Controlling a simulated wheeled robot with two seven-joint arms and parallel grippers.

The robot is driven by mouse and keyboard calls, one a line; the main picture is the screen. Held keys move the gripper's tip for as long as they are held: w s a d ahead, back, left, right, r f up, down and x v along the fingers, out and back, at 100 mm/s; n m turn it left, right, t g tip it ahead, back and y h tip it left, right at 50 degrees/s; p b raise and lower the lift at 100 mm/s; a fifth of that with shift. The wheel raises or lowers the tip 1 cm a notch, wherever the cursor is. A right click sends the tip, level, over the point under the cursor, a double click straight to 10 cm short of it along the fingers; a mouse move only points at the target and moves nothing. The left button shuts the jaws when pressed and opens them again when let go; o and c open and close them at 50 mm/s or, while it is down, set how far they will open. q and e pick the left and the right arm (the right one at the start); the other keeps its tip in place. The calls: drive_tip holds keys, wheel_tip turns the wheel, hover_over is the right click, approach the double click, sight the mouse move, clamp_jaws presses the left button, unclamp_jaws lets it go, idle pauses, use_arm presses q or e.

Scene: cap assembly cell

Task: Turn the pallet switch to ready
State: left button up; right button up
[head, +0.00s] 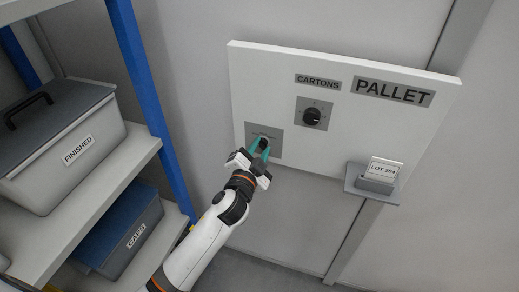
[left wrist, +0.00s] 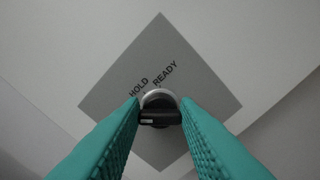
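The pallet switch sits on a grey square plate (head: 272,144) at the lower left of the white panel. In the left wrist view its black knob (left wrist: 160,117) has a pale ring behind it and a light mark at its left end. The plate (left wrist: 160,55) carries the words HOLD and READY and looks tilted there. My left gripper (head: 262,146) is at the switch in the head view. Its teal fingers (left wrist: 160,106) lie on both sides of the knob, which fills the gap between them. The knob's exact setting is hard to tell. My right gripper is not in view.
The panel (head: 345,62) also carries a CARTONS dial (head: 312,116) and a PALLET sign (head: 393,92). A small shelf (head: 352,188) holds a LOT 294 card (head: 384,170). Left stands a blue-post rack (head: 150,100) with a FINISHED box (head: 70,150) and a lower box (head: 125,235).

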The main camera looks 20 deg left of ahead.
use_arm(q)
drive_tip(key=shift+c, duration=1.4)
drive_tip(key=m+p, duration=0.1)
drive_tip(key=m, duration=0.3)
drive_tip(key=m+p, duration=0.1)
drive_tip(key=m, duration=0.3)
drive_tip(key=shift+f+m, duration=0.15)
drive_tip(key=shift+m, duration=0.15)
drive_tip(key=m+p, duration=0.1)
drive_tip(key=m, duration=0.4)
drive_tip(key=shift+p, duration=0.4)
drive_tip(key=shift+f+m+p, duration=0.15)
drive_tip(key=shift+m+p, duration=0.15)
drive_tip(key=shift+m, duration=0.8)
drive_tip(key=shift+f+m+p, duration=0.1)
drive_tip(key=shift+m+p, duration=0.2)
drive_tip(key=shift+m, duration=0.8)
